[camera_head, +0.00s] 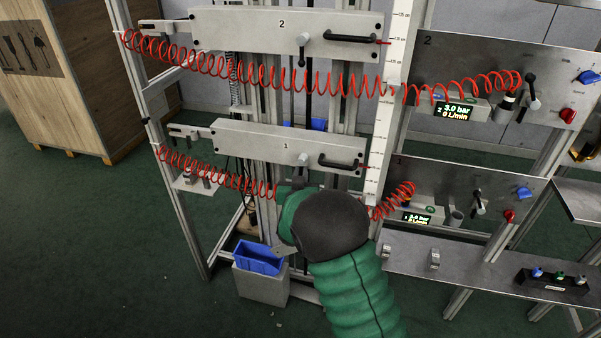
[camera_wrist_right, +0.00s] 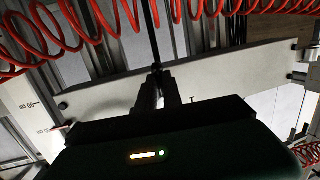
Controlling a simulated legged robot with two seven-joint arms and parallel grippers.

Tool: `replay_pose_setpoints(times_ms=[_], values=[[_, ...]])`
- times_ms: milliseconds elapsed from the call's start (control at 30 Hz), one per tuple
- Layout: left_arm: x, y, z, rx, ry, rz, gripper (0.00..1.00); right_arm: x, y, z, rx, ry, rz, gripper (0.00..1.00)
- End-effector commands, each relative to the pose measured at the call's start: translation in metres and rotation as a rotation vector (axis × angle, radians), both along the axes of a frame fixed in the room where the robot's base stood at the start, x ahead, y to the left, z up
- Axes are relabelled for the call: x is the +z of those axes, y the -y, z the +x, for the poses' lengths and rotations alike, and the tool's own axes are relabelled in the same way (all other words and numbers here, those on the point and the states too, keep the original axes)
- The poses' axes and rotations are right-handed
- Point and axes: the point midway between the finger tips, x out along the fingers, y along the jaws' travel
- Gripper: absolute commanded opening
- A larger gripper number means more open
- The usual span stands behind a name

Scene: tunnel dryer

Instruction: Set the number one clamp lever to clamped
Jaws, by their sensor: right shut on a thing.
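The number one clamp plate (camera_head: 262,143) is a pale horizontal bar on the frame, marked 1. Its small clamp lever pivot (camera_head: 302,159) shows near the middle, just above my right wrist; the lower part of the lever is hidden by my wrist. A black bow handle (camera_head: 340,164) is to its right. In the right wrist view my right gripper (camera_wrist_right: 160,88) has its dark fingers together in front of the pale plate (camera_wrist_right: 225,77), shut on the lever, which is mostly hidden between them. My left gripper is not in view.
The similar number two plate (camera_head: 245,30) is above. Coiled red hoses (camera_head: 225,176) hang close around my wrist and cross the top of the right wrist view (camera_wrist_right: 110,18). A blue bin (camera_head: 258,257) stands below. A gauge panel (camera_head: 450,190) is at right.

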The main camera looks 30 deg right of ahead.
Motion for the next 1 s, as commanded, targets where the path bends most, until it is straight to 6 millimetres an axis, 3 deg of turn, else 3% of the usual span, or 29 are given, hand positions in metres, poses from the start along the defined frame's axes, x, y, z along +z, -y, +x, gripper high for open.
replay_pose_setpoints(times_ms=[167, 200, 367, 733, 867, 1000], values=[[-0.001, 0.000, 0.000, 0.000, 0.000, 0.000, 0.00, -0.007, -0.002, -0.001, 0.002, -0.014, 0.006, 0.00], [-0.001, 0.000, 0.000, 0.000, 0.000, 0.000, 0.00, -0.007, -0.001, -0.001, 0.002, -0.014, 0.006, 0.13], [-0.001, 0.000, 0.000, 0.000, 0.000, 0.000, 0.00, -0.005, -0.001, -0.001, 0.002, -0.010, 0.005, 0.32], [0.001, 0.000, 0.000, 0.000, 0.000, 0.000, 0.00, 0.000, -0.006, -0.007, 0.002, -0.004, 0.005, 0.32], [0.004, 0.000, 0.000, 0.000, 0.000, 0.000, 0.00, 0.004, -0.023, -0.028, 0.003, -0.004, 0.005, 0.32], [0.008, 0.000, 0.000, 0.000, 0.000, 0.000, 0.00, 0.009, -0.049, -0.060, 0.005, -0.005, 0.005, 0.32]])
